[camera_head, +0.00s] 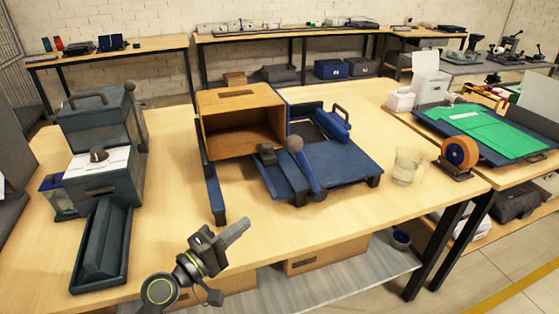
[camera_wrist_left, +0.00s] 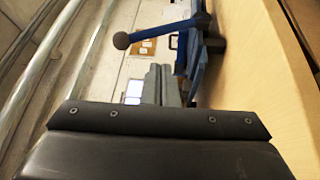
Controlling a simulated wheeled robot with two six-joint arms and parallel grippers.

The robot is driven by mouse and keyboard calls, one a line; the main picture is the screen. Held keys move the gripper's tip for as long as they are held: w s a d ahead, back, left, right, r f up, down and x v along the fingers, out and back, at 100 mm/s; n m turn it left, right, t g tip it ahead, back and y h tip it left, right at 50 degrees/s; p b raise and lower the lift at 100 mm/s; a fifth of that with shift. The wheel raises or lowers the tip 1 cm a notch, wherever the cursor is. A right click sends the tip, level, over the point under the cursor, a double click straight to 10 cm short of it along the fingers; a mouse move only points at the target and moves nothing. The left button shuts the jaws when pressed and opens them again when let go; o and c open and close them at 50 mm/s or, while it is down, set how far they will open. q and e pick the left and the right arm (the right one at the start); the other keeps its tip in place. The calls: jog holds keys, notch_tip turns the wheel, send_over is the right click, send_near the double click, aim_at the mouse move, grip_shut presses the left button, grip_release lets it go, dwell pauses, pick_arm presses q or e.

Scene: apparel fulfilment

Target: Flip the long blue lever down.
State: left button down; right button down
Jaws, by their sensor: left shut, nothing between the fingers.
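The long blue lever (camera_head: 308,171) is on the blue machine in the middle of the table. It has a grey ball knob (camera_head: 294,143) at its upper end and a dark round end low at the front, and it stands raised and tilted. In the left wrist view the lever (camera_wrist_left: 160,31) crosses the top, with its ball knob (camera_wrist_left: 122,40) to the left. My left gripper (camera_head: 240,229) is shut and empty, in front of the machine and apart from the lever; its closed fingers (camera_wrist_left: 162,85) show in the left wrist view. My right gripper is not in view.
An open cardboard box (camera_head: 242,97) sits on the machine behind the lever. A glass mug (camera_head: 406,166) and an orange tape roll (camera_head: 459,152) stand to the right. A dark grey device (camera_head: 103,185) stands at the left. Bare tabletop lies in front of the machine.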

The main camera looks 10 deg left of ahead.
pick_arm(q)
jog(key=r+n+t, duration=0.1)
jog(key=w+r+n, duration=0.1)
jog(key=r, duration=0.1)
jog(key=w+r+n+t, duration=0.1)
jog(key=r, duration=0.1)
jog(key=shift+w+a+t, duration=0.25)
jog(key=shift+t, duration=0.05)
jog(key=p, duration=0.4)
send_near(288, 150)
jog(key=x, duration=0.7)
